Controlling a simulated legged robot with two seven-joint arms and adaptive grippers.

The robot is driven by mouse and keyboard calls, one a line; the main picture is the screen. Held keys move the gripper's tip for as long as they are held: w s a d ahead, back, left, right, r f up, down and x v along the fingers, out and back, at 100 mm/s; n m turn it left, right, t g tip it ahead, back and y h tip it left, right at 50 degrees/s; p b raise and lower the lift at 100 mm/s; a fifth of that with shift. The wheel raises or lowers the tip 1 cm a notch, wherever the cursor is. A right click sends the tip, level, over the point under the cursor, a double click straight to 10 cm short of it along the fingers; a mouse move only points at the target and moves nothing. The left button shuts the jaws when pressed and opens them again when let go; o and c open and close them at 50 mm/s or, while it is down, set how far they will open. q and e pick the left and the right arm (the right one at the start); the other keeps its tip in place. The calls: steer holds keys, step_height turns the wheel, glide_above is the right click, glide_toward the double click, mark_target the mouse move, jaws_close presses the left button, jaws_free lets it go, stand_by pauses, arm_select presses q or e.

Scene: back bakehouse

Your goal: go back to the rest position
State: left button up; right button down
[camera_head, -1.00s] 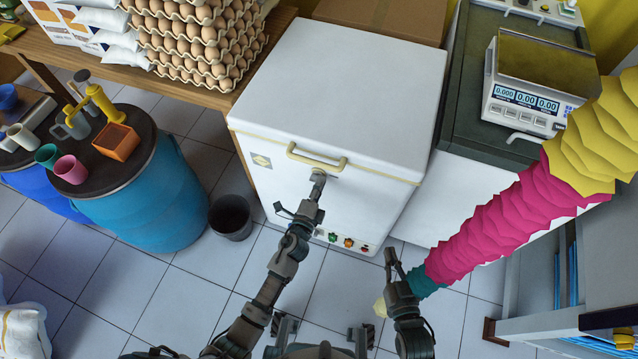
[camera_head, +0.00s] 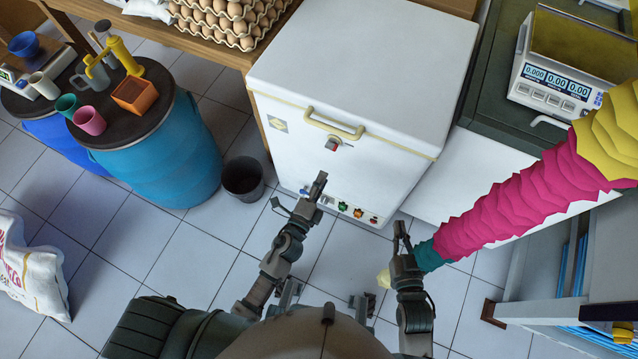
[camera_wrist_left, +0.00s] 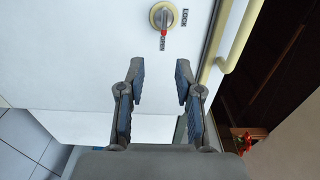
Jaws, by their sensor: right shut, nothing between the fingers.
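My left gripper (camera_head: 318,186) is in front of the white chest freezer (camera_head: 360,60), below its lock knob (camera_head: 333,145). In the left wrist view the left gripper (camera_wrist_left: 160,82) is open, with nothing between its fingers. The knob (camera_wrist_left: 163,16) is beyond the fingertips, apart from them. Its red mark lies beside the word OPEN. My right gripper (camera_head: 401,236) is shut and empty, low in front of the freezer's right side. In the head view it is close beside the teal end of a stacked coloured column (camera_head: 500,212).
The freezer has a yellow handle (camera_head: 335,124). A dark bin (camera_head: 243,178) stands on the floor to its left, beside a blue drum (camera_head: 165,160) with cups on top. A grey shelf unit (camera_head: 545,312) is at the right.

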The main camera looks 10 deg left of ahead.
arm_select(q)
steer(key=shift+s+a, duration=0.15)
steer(key=shift+s, duration=0.5)
